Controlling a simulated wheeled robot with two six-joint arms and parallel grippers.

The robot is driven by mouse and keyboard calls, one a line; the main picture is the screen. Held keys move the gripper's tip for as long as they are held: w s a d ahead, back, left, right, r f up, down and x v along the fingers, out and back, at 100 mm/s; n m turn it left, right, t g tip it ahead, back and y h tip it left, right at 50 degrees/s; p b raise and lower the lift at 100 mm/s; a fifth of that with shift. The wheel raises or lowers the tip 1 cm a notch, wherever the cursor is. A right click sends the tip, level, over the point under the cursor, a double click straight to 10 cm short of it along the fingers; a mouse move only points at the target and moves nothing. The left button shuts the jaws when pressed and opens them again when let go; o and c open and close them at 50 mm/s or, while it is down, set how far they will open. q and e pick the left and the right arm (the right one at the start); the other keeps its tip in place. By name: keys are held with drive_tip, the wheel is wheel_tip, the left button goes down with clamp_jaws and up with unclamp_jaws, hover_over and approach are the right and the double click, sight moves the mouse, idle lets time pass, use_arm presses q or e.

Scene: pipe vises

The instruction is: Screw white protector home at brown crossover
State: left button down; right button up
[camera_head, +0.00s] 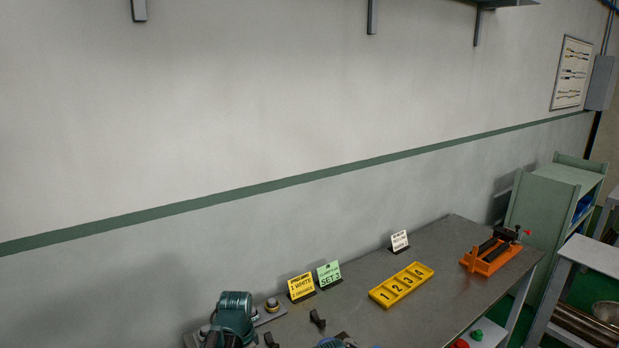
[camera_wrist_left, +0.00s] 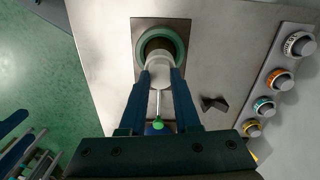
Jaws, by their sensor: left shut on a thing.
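My left gripper (camera_wrist_left: 160,82) is shut on a pale, whitish cylindrical piece (camera_wrist_left: 159,72), which looks like the white protector. The piece meets or overlaps the near side of a green ring (camera_wrist_left: 179,48) on a dark square plate (camera_wrist_left: 138,29). A dark brown round part (camera_wrist_left: 158,45), perhaps the brown crossover's end, shows inside the ring. Whether the piece is threaded on or only touching it cannot be told. A thin pale rod with a green ball end (camera_wrist_left: 158,125) shows between the fingers. My right gripper is not in view.
A grey rack (camera_wrist_left: 259,105) holds several ringed round pieces at the right. A black wedge (camera_wrist_left: 215,104) lies near it. The bench (camera_head: 452,237) also carries a yellow sign (camera_head: 301,286), a green sign (camera_head: 328,273), a yellow numbered tray (camera_head: 402,285) and an orange vise (camera_head: 489,258).

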use_arm(q)
drive_tip(key=m, duration=0.8)
drive_tip(key=c, duration=0.9)
unclamp_jaws()
drive_tip(key=shift+o, duration=0.2)
